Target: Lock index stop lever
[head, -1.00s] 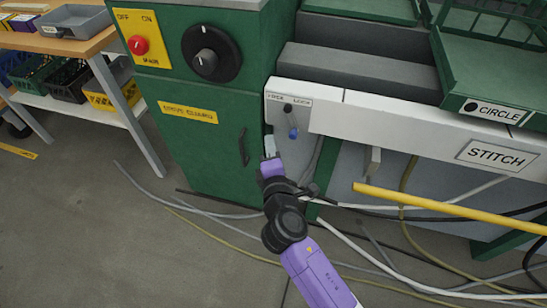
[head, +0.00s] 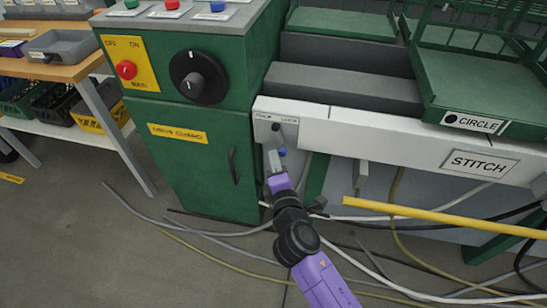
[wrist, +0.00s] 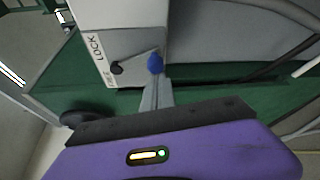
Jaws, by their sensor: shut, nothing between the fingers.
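The index stop lever (head: 279,141) is on the white panel under a label reading LOCK at its right end. Its dark pivot is at the top, and its blue knob (head: 282,152) hangs down and slightly right. In the wrist view the blue knob (wrist: 155,64) stands just beyond my fingertips, with the dark pivot (wrist: 116,67) to its left by the LOCK label (wrist: 97,48). My gripper (head: 273,159) is shut and empty, just left of and below the knob in the head view. I cannot tell whether the fingers touch it.
A green cabinet (head: 190,170) with a black handle and rotary switch (head: 199,76) stands left of the lever. A yellow bar (head: 430,217) sticks out at the right, below the STITCH plate (head: 479,163). Loose cables lie on the floor.

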